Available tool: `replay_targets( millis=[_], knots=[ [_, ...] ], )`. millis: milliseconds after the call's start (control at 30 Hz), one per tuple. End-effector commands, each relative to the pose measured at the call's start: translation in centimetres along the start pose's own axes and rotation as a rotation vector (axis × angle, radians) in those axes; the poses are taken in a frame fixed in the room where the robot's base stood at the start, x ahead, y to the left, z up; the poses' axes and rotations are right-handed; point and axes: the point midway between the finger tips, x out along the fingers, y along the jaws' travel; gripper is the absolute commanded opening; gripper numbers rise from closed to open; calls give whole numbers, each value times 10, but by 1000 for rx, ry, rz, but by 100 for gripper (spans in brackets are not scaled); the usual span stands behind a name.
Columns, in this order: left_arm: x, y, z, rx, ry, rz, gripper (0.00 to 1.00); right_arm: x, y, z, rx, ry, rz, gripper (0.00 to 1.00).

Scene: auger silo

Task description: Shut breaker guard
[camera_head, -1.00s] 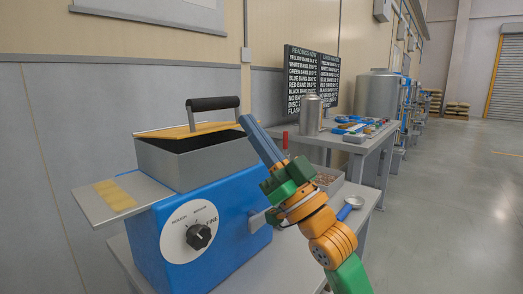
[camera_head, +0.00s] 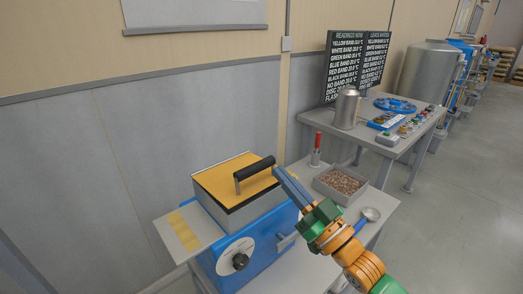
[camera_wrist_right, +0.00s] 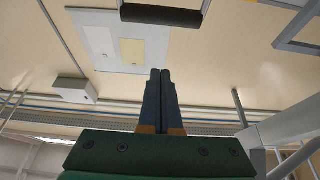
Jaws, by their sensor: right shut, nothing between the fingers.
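The breaker guard is a yellow lid (camera_head: 222,183) with a black bar handle (camera_head: 254,168). It lies over the grey box of the blue breaker machine (camera_head: 228,262) and looks flat, or nearly so; I cannot tell whether it is fully seated. My right gripper (camera_head: 279,170) has its blue fingers together and empty, close to the right end of the handle; I cannot tell whether they touch. In the right wrist view the shut fingers (camera_wrist_right: 160,75) point up toward the black handle (camera_wrist_right: 161,15). My left gripper is out of view.
A grey tray of brown granules (camera_head: 341,184), a red-handled tool (camera_head: 315,158) and a scoop (camera_head: 371,213) are on the bench right of the machine. A second table (camera_head: 330,121) behind holds a metal canister (camera_head: 347,108) and a blue disc (camera_head: 395,104). Open floor lies right.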

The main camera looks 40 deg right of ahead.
Motion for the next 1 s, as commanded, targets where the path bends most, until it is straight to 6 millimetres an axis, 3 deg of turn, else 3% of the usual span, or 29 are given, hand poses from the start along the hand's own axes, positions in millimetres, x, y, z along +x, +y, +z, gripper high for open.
replay_targets(
  millis=[33,333,400,533,1000],
  knots=[
    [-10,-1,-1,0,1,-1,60,14,0,-6,1,6,0,0],
    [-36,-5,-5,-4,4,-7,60,79,0,-6,-1,3,-1,0],
    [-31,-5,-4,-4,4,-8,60,69,0,16,2,-7,2,0],
    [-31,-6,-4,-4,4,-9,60,63,0,31,0,-4,0,0],
    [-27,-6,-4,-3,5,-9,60,58,0,41,0,3,-1,0]
  ],
)
